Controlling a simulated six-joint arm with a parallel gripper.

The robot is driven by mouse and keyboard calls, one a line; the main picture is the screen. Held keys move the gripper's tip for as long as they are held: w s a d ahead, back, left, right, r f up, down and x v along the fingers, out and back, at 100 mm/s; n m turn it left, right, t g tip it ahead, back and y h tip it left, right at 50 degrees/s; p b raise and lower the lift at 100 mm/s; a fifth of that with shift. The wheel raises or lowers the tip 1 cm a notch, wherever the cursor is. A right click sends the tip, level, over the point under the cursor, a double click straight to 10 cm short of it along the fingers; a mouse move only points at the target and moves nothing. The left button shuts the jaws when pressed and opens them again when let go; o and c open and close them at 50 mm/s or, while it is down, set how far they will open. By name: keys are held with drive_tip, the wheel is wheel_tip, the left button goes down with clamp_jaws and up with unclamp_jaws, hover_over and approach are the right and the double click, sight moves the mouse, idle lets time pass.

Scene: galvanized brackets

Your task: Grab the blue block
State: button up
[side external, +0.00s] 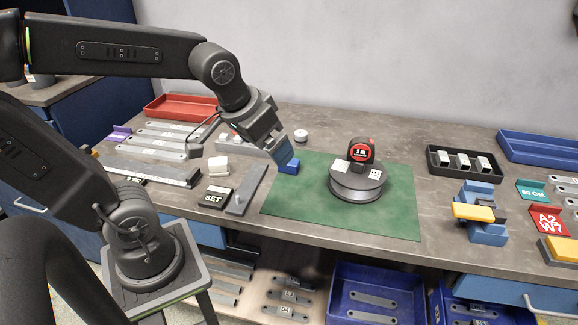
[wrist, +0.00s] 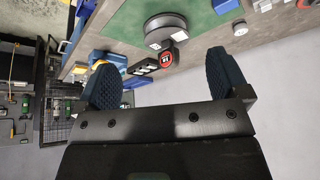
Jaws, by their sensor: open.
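The small blue block (side external: 289,167) lies at the far left edge of the green mat (side external: 308,211). My gripper (side external: 281,152) is tilted down just above and left of it in the side external view and partly overlaps it there. In the wrist view my gripper (wrist: 163,66) is open, with two blue textured fingers spread wide and nothing between them. The blue block (wrist: 226,6) shows there near the top edge, above the right finger and outside the gap. I cannot tell the exact height of the fingers over it.
A grey spool (side external: 357,186) with a red and black tape measure (side external: 362,150) on it stands on the mat, right of the block. A grey bar (side external: 246,190) and a SET box (side external: 215,196) lie to the left. A blue and yellow clamp (side external: 482,213) stands further right.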

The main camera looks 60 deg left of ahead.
drive_tip(key=w+a+f+n+y, duration=0.1)
drive_tip(key=w+a+f+n, duration=0.15)
drive_tip(key=w+a, duration=0.3)
drive_tip(key=n+g, duration=0.2)
drive_tip(key=n, duration=0.2)
hover_over(289, 166)
drive_tip(key=shift+y, duration=0.4)
wheel_tip(289, 166, down, 16)
drive_tip(key=shift+s+r, duration=0.15)
drive_tip(key=shift+r, duration=0.05)
drive_tip(key=shift+a+x, duration=0.2)
drive_tip(key=shift+x, duration=2.75)
drive_tip(key=shift+s+r, duration=0.1)
drive_tip(key=shift+c, duration=0.2)
drive_tip(key=c, duration=1)
